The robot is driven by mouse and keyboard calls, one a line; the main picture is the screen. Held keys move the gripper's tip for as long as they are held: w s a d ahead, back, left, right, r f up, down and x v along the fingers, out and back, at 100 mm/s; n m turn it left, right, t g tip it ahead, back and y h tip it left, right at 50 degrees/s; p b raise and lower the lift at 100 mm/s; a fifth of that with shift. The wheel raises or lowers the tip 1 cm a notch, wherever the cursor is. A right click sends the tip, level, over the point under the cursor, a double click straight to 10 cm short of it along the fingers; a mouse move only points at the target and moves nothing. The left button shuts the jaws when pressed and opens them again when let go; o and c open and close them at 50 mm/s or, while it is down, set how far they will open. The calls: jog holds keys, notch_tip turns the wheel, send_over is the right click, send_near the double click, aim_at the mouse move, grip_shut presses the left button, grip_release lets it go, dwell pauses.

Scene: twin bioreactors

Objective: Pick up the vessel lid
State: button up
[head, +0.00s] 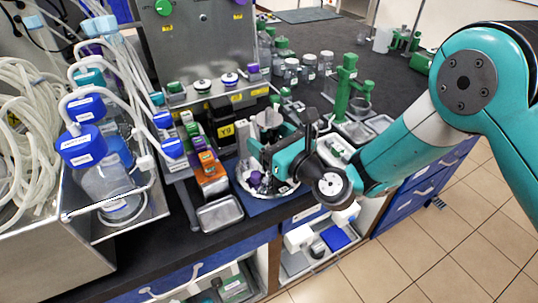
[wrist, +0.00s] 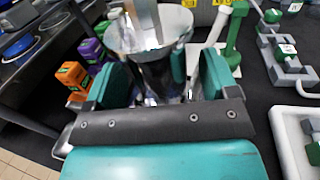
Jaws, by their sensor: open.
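My gripper (head: 262,150) is over the bench beside the steel unit, with its teal fingers apart. In the wrist view my gripper (wrist: 163,78) has one finger on each side of a shiny grey metal piece with a wide round top (wrist: 150,32). The same piece shows partly in the head view (head: 268,119), just beyond the fingers. I cannot tell whether this piece is the vessel lid or the vessel itself. Its lower part is hidden by my gripper, and contact with the fingers cannot be made out.
Orange boxes (head: 212,181) stand close on the left. A green stand (head: 345,85) and white trays are on the right. Tubing and blue-capped bottles crowd the far left.

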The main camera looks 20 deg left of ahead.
jog(key=shift+w+a, duration=0.2)
jog(key=shift+a, duration=0.1)
jog(key=shift+c, duration=0.3)
grip_shut()
jog(key=shift+r, duration=0.3)
jog(key=shift+w+r, duration=0.1)
